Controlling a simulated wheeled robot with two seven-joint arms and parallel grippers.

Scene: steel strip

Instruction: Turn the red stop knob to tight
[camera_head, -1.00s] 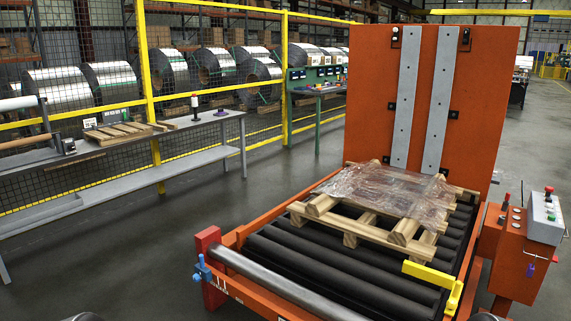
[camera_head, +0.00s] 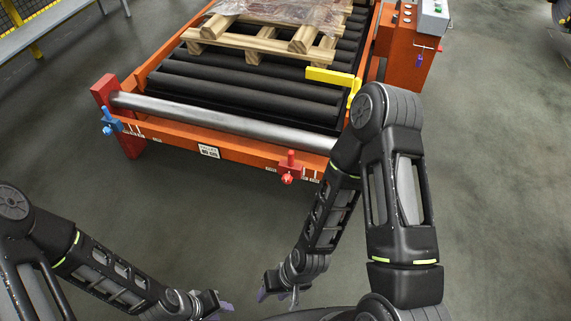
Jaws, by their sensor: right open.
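The red stop knob (camera_head: 290,168) sits on the front orange rail of the roller conveyor (camera_head: 235,142), right of a small white label. It has an upright stem with a wider lower part. My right gripper (camera_head: 277,296) is open and empty, pointing left, well below and apart from the knob in the picture. My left gripper (camera_head: 222,305) is low in the picture, left of the right one and apart from the knob. Its fingers are too small and dark to tell their opening. How far the knob is turned cannot be told.
A blue knob (camera_head: 111,124) is on the conveyor's left corner post. A wooden pallet (camera_head: 262,43) with clear film lies on the rollers. A yellow stop arm (camera_head: 331,76) stands at the right rail, near a control box (camera_head: 404,47). The floor before the conveyor is clear.

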